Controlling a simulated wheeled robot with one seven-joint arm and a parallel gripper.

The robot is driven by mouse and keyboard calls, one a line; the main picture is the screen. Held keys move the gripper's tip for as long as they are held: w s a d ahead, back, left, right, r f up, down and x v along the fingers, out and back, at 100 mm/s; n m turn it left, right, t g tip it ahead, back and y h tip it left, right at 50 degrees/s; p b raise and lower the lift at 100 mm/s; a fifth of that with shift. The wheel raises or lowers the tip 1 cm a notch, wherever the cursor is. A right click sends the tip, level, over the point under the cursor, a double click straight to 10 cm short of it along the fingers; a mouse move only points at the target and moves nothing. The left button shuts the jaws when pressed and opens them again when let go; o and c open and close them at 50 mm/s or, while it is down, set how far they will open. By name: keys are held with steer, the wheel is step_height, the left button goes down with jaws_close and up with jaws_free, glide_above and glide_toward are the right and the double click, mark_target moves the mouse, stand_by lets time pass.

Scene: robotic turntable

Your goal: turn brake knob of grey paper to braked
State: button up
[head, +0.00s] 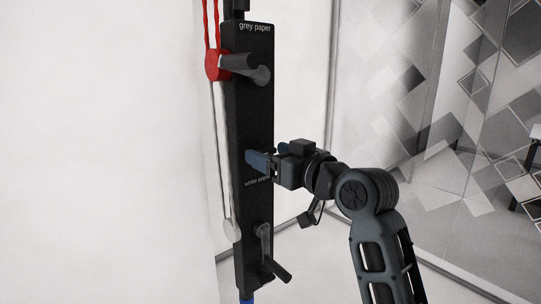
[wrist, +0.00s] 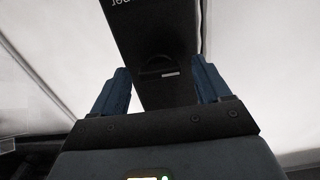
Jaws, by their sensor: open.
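The brake knob of grey paper (head: 246,68) is a dark grey lever near the top of a tall black panel (head: 257,110), below the label "grey paper". It points out to the left and slightly up from its round hub. My gripper (head: 260,161) is at the panel's middle, well below that knob and just above the label "white paper". In the wrist view my gripper (wrist: 160,68) is open, with blue fingers apart and the black panel between and beyond them. Nothing is held. The grey paper knob is not clearly seen in the wrist view.
A second lever (head: 268,256), under the "white paper" label, hangs downward low on the panel. A red block (head: 213,65) with red cords is at the panel's upper left, a whitish one (head: 231,230) lower down. A white wall is left, patterned glass right.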

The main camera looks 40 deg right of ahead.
steer(key=s+b, duration=0.1)
steer(key=s, duration=0.6)
steer(key=shift+b, duration=0.3)
steer(key=s+a+f+m+g+h, duration=0.1)
steer(key=s+a+f, duration=0.4)
steer(key=f, duration=0.5)
steer(key=s+a+f+m+g+h, duration=0.1)
steer(key=s+a+f+m, duration=0.15)
steer(key=s+f, duration=0.65)
steer(key=s+a+f+n+y, duration=0.1)
steer(key=s+a+f+n, duration=0.1)
steer(key=s, duration=0.9)
steer(key=s+a+f+n+g+y, duration=0.1)
steer(key=s+a+f, duration=0.2)
steer(key=s, duration=0.7)
steer(key=shift+s+a+n, duration=0.35)
steer(key=shift+s+a, duration=0.05)
steer(key=shift+a, duration=0.3)
